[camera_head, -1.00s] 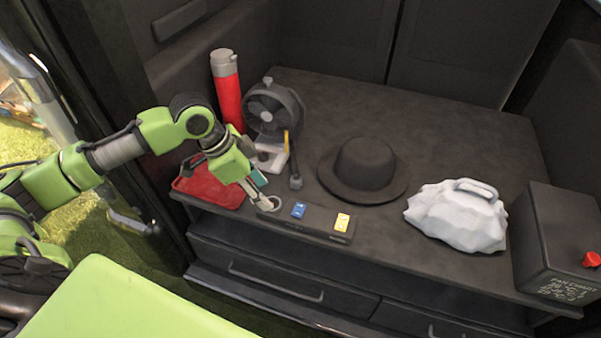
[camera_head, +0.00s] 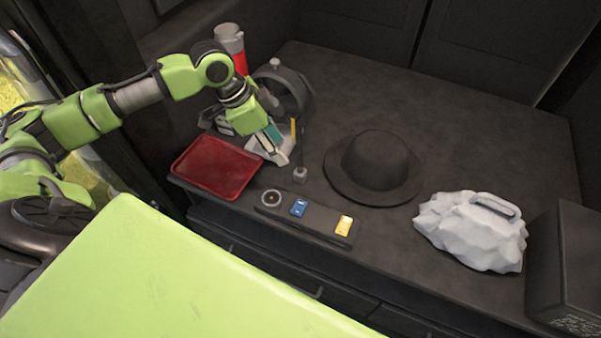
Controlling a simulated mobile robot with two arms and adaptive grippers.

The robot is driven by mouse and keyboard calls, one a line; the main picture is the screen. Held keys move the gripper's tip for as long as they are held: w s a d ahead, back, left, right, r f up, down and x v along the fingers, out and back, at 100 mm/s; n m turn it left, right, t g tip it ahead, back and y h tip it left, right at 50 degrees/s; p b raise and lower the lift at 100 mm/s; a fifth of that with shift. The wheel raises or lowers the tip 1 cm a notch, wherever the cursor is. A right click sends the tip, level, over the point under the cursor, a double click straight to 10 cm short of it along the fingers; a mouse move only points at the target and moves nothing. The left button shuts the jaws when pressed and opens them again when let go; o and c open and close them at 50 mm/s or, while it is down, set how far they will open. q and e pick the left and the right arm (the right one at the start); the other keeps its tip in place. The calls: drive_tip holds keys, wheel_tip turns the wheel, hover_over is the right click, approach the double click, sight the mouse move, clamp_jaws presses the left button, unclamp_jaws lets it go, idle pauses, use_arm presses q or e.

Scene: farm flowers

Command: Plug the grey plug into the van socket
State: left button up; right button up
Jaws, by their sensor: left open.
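The van socket strip (camera_head: 319,222) is a dark panel along the front of the black counter. It carries a round grey-rimmed socket (camera_head: 271,198) at its left, a blue socket (camera_head: 299,207) and a yellow socket (camera_head: 344,226). A small grey plug (camera_head: 300,175) on a dark cable sits on the counter just behind the strip, apart from the sockets. My left gripper (camera_head: 277,155) is open, pointing down behind the round socket and to the left of the plug. It partly hides a pale stand behind it. My right gripper is not in view.
A red tray (camera_head: 216,167) lies left of the gripper. A dark fan (camera_head: 285,88) and a red-and-grey flask (camera_head: 231,45) stand behind. A black hat (camera_head: 374,165), a whitish lump with a handle (camera_head: 473,229) and a dark box (camera_head: 568,268) occupy the right. The back counter is clear.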

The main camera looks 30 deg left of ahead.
sight(298, 168)
use_arm(q)
drive_tip(key=x, duration=0.6)
drive_tip(key=shift+f, duration=0.15)
drive_tip(key=shift+w+d+f, duration=0.15)
drive_tip(key=shift+f, duration=0.2)
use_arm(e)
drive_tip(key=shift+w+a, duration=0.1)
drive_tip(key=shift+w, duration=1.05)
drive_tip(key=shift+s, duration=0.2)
use_arm(q)
drive_tip(key=shift+w+d+f, duration=0.1)
drive_tip(key=shift+d+f, duration=0.1)
drive_tip(key=x, duration=0.4)
drive_tip(key=shift+w+d+f, duration=0.2)
drive_tip(key=shift+d, duration=0.05)
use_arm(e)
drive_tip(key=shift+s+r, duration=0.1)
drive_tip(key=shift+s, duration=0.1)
use_arm(q)
drive_tip(key=c, duration=1.1)
